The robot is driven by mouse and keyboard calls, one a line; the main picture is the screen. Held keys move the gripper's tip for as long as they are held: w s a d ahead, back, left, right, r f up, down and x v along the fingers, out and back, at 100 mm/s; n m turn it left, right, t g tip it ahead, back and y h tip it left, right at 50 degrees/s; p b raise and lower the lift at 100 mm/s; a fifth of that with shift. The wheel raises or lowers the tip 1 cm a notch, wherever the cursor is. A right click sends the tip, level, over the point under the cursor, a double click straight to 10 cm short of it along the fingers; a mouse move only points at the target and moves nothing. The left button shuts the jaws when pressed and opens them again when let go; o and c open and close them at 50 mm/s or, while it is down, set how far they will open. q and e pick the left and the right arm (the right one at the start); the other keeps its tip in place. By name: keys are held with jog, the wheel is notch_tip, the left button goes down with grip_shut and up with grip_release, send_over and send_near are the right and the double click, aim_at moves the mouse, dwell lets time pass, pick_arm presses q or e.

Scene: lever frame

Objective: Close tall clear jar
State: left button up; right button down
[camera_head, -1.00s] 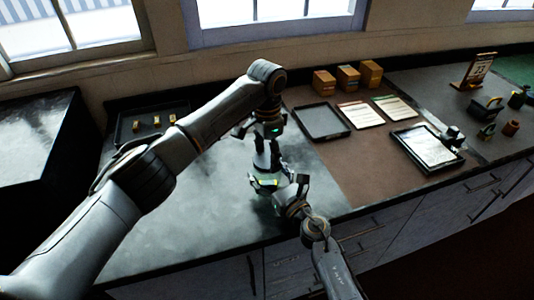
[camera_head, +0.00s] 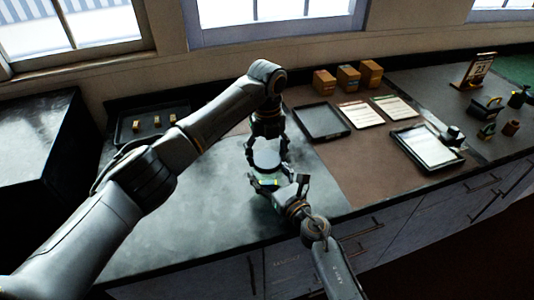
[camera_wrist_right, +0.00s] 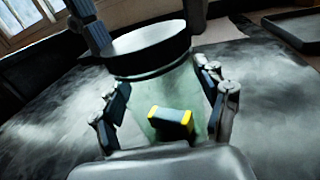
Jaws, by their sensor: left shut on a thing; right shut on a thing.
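The tall clear jar stands on the dark counter and shows as a greenish glass body (camera_wrist_right: 172,95) in the right wrist view. My right gripper (camera_head: 270,184) is shut around the jar's body, with a finger on either side. A dark lid (camera_wrist_right: 150,42) with a grey top is at the jar's mouth. It also shows in the head view as a grey disc (camera_head: 267,160). My left gripper (camera_head: 267,150) reaches down from above and is shut on the lid. I cannot tell how tightly the lid is seated.
A dark tray (camera_head: 150,126) with small yellow pieces lies at the back left. An empty tray (camera_head: 322,121), paper cards (camera_head: 360,114) and several boxes (camera_head: 347,78) are at the back right. The counter left of the jar is clear.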

pick_arm(q)
jog(key=o, duration=1)
jog(key=shift+c, duration=0.2)
pick_arm(e)
jog(key=shift+f, duration=0.1)
pick_arm(q)
notch_tip(320, 180, up, 12)
pick_arm(e)
grip_release()
jog(key=shift+s, duration=0.1)
